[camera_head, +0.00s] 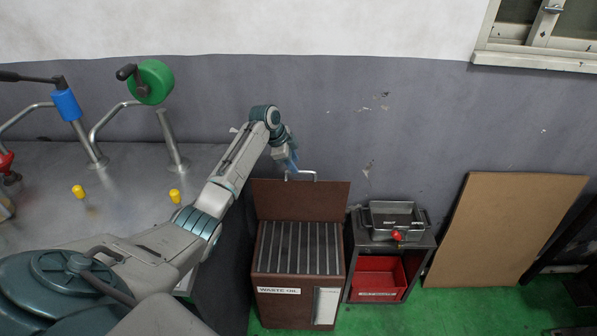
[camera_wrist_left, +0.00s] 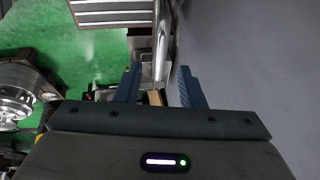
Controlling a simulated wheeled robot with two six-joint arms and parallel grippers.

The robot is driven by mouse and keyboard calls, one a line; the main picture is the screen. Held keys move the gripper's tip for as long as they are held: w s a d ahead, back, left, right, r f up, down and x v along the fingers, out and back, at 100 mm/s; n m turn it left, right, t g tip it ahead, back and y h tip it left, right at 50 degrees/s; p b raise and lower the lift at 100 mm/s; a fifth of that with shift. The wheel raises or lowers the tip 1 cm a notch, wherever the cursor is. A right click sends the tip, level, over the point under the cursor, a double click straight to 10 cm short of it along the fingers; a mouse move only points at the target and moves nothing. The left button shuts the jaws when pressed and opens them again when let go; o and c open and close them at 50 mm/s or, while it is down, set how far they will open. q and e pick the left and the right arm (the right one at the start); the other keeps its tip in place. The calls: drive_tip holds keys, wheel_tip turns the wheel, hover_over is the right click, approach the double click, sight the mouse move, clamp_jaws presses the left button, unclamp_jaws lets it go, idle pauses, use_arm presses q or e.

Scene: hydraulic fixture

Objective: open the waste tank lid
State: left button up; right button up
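The waste tank (camera_head: 298,290) is a brown box with a "WASTE OIL" label and a slatted grille on top. Its brown lid (camera_head: 300,202) stands upright against the wall side, swung open, with a metal handle (camera_head: 301,174) on its upper edge. My left gripper (camera_head: 289,167) is at the left end of this handle; touching or apart is hard to tell in the head view. In the left wrist view my left gripper (camera_wrist_left: 160,85) has its two blue fingers apart, with a silvery part (camera_wrist_left: 160,45) showing between and beyond them. My right gripper is not in view.
A small metal stand (camera_head: 420,262) with a tray (camera_head: 393,216) and a red bin (camera_head: 378,279) is right of the tank. A brown board (camera_head: 500,230) leans on the grey wall. A steel bench (camera_head: 120,200) with pipes and a green wheel (camera_head: 155,82) is left.

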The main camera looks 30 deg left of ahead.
use_arm(q)
drive_tip(key=v, duration=0.4)
drive_tip(key=shift+s+a+r+b, duration=0.1)
drive_tip(key=shift+r+b, duration=0.2)
drive_tip(key=shift+r, duration=0.05)
drive_tip(key=shift+f, duration=0.1)
